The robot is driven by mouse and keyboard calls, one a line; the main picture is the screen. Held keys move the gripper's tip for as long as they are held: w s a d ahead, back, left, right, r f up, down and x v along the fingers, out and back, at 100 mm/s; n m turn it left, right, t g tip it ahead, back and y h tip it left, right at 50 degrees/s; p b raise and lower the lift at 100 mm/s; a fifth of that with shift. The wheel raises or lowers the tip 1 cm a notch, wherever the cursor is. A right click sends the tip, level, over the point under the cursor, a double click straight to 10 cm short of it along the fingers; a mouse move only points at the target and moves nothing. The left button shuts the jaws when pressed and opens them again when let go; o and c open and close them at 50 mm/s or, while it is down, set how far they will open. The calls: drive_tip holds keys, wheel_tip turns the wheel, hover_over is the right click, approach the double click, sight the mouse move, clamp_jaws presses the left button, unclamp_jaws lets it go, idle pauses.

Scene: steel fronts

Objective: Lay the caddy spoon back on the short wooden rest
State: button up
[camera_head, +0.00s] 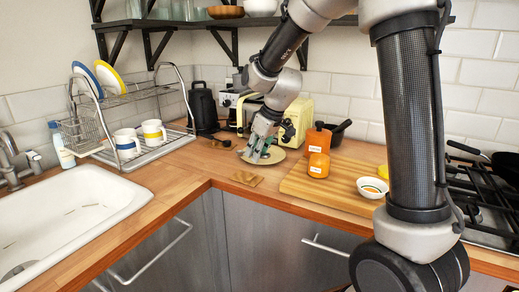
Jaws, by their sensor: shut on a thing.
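My gripper (257,153) is low over a round grey-green plate (273,157) on the wooden counter, near the corner. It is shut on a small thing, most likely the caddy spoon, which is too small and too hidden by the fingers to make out. A small, flat brown wooden piece (247,178), which looks like the short rest, lies on the counter in front of the plate, near the inner counter edge. My gripper is behind it and slightly to the right, apart from it. I see nothing lying on that piece.
An orange canister (318,139) and orange jar (319,166) stand right of the gripper. A white bowl (372,187) sits on the cutting board (325,190). A cream toaster (298,118) stands behind. A dish rack (150,150) and sink (70,215) are left.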

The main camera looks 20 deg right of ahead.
drive_tip(key=shift+f, duration=0.1)
drive_tip(key=shift+f, duration=3.3)
drive_tip(key=shift+f, duration=0.25)
drive_tip(key=shift+f, duration=0.35)
drive_tip(key=o, duration=1)
